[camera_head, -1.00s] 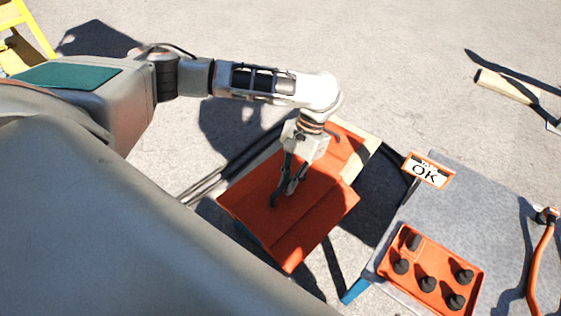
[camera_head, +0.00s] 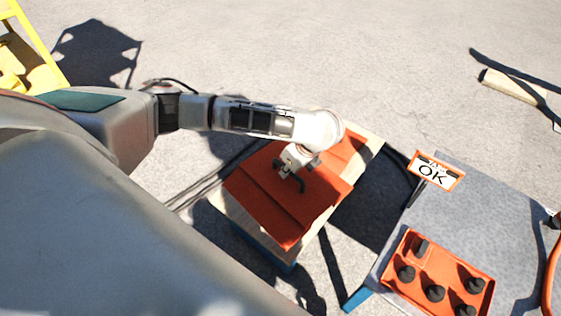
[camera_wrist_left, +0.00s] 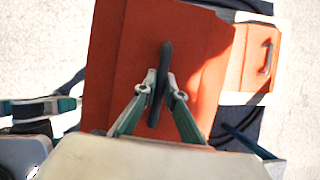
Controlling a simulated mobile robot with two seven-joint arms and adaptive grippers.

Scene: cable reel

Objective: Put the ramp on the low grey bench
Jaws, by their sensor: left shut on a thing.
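The ramp (camera_head: 275,205) is an orange, stepped plate with a dark bar handle (camera_wrist_left: 165,62). It lies flat over a low, pale-topped bench (camera_head: 259,239) with blue legs, whose bare top shows along the ramp's near side. I cannot tell whether the ramp's underside touches the bench. My left gripper (camera_head: 290,176) points down at the ramp, its fingers partly hidden by my wrist. In the left wrist view the gripper (camera_wrist_left: 161,88) is shut on the ramp's handle. My right gripper is not in view.
Another orange part with a handle (camera_wrist_left: 266,60) sits on the bench's far end. A grey-speckled table (camera_head: 480,190) at right bears an OK sign (camera_head: 436,172) and an orange tray of black knobs (camera_head: 410,247). Dark cables lie nearby. A yellow frame (camera_head: 35,45) stands far left.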

